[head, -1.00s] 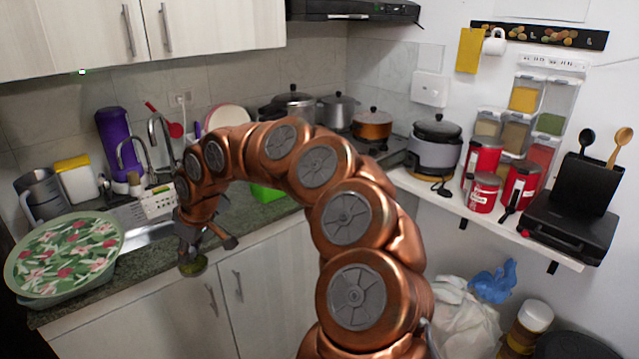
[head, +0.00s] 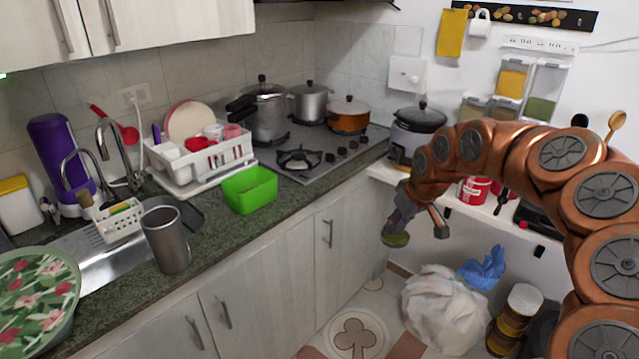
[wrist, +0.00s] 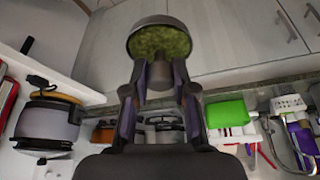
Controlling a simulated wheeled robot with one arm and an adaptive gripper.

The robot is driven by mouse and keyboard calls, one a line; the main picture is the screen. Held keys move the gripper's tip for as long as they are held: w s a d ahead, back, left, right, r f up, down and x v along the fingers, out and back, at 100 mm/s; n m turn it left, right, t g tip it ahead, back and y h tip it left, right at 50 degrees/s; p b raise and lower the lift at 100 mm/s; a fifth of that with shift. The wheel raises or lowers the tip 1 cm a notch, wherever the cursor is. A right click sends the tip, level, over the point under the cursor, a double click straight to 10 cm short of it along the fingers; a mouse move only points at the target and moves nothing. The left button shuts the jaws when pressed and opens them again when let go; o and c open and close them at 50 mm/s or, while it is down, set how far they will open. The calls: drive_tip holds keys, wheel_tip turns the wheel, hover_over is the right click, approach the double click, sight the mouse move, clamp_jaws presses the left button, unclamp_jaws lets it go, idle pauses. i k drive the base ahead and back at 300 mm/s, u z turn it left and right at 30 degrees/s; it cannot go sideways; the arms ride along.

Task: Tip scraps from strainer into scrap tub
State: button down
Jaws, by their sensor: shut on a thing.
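My gripper (head: 420,212) is shut on a small round strainer and holds it in the air in front of the cabinets, to the right of the counter's front edge. The strainer (head: 395,240) shows green scraps. In the wrist view, my gripper (wrist: 160,92) grips the strainer by its grey handle, and the strainer's rim (wrist: 160,20) surrounds green scraps (wrist: 160,42) inside its bowl. A bright green open tub (head: 250,200), likely the scrap tub, stands on the counter to the left of my gripper. It also shows in the wrist view (wrist: 225,113).
A tall metal cup (head: 166,240) stands near the counter's front edge. A dish rack (head: 200,165) is behind the green tub, and a stove (head: 305,155) is to its right. A white bag (head: 445,305) lies on the floor below my gripper.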

sight(248, 190)
drive_tip(key=z, duration=1.4)
drive_tip(key=k, duration=2.15)
drive_tip(key=u, duration=1.35)
drive_tip(key=i, duration=2.15)
drive_tip(key=k, duration=0.2)
